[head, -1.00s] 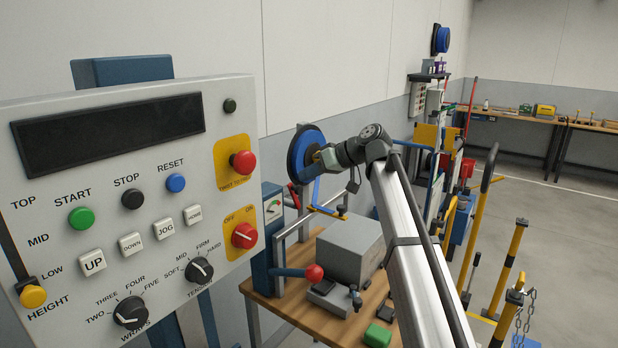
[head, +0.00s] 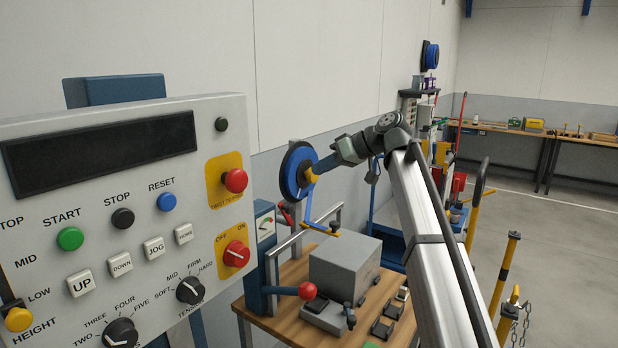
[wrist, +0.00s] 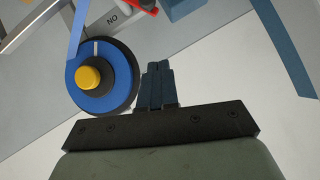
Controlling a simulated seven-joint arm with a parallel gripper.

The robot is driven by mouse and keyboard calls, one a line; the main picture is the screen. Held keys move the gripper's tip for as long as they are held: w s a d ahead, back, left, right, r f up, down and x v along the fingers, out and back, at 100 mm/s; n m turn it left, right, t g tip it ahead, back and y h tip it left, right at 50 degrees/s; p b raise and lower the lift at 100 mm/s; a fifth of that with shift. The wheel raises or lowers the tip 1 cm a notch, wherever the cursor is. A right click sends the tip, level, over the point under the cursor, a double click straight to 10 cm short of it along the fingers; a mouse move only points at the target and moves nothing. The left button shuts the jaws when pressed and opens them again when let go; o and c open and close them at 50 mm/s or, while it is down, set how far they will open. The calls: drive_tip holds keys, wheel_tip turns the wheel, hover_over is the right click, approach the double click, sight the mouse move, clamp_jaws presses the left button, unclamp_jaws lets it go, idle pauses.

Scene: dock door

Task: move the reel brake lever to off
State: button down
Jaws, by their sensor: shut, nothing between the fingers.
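The blue strap reel (head: 297,170) with its yellow hub hangs by the wall; it also shows in the wrist view (wrist: 108,78). A red lever (head: 286,215), seemingly the reel brake lever, shows small below the reel. In the wrist view the lever (wrist: 131,12) is partly hidden behind the reel and cut by the top edge, beside a plate lettered NO, which may be ON upside down. My gripper (head: 316,171) is shut and empty, close to the reel in the head view. In the wrist view its fingertips (wrist: 157,64) lie right of the reel rim, apart from the lever.
A blue strap (head: 309,202) hangs from the reel to a yellow arm. Below stand a grey box (head: 344,269) and a red-knobbed lever (head: 307,290) on a wooden bench (head: 285,325). A control panel (head: 205,135) fills the left. Wall space right of the reel is clear.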

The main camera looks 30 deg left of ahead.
drive_tip(key=shift+v, duration=2.1)
drive_tip(key=shift+s, duration=0.1)
